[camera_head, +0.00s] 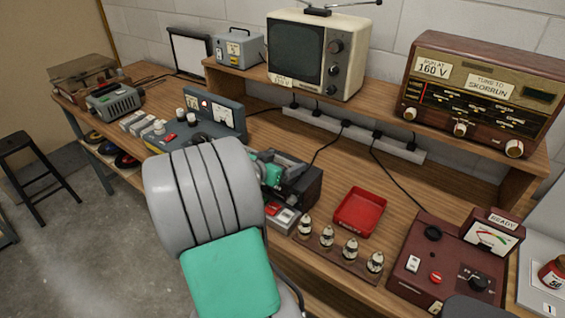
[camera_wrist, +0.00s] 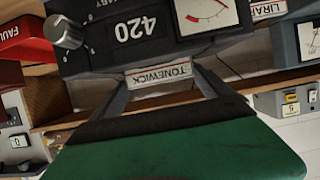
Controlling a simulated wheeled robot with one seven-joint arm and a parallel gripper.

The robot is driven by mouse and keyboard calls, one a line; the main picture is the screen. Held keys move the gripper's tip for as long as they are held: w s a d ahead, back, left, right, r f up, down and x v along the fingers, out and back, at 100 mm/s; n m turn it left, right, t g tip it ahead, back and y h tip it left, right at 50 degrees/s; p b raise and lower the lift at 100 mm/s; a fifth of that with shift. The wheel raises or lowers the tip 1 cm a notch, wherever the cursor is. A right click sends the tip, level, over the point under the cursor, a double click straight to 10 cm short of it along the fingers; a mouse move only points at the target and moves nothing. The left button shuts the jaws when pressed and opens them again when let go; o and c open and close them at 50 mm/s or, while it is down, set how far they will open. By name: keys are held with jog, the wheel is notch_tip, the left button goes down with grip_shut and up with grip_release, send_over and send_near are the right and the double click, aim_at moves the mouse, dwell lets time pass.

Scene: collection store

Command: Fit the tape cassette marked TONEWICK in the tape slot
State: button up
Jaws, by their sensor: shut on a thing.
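My gripper (camera_wrist: 160,84) is shut on the tape cassette marked TONEWICK (camera_wrist: 158,75). Its pale red-edged label shows upside down between the two grey fingers in the wrist view. Most of the cassette's body cannot be made out. Just beyond it is a dark unit (camera_wrist: 115,38) with a grey knob, the number 420 and a dial. In the head view my gripper (camera_head: 284,168) is over the bench by a black box (camera_head: 307,187), and my arm hides part of that area. I cannot make out the tape slot, nor whether the cassette touches anything.
A red tray (camera_head: 341,218), several valves on a wooden strip (camera_head: 340,260) and a maroon tester (camera_head: 423,262) stand to the right. A blue-grey meter unit (camera_head: 224,112) stands to the left. A television (camera_head: 317,52) and a radio (camera_head: 480,92) stand on the raised shelf.

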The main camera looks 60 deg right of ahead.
jog(key=shift+f, duration=0.3)
jog(key=o, duration=1.1)
jog(key=shift+c, duration=0.2)
jog(key=shift+w+a+r, duration=0.2)
jog(key=shift+a+r, duration=0.1)
jog(key=shift+a, duration=0.3)
jog(key=v, duration=0.9)
jog(key=shift+a+p, duration=0.3)
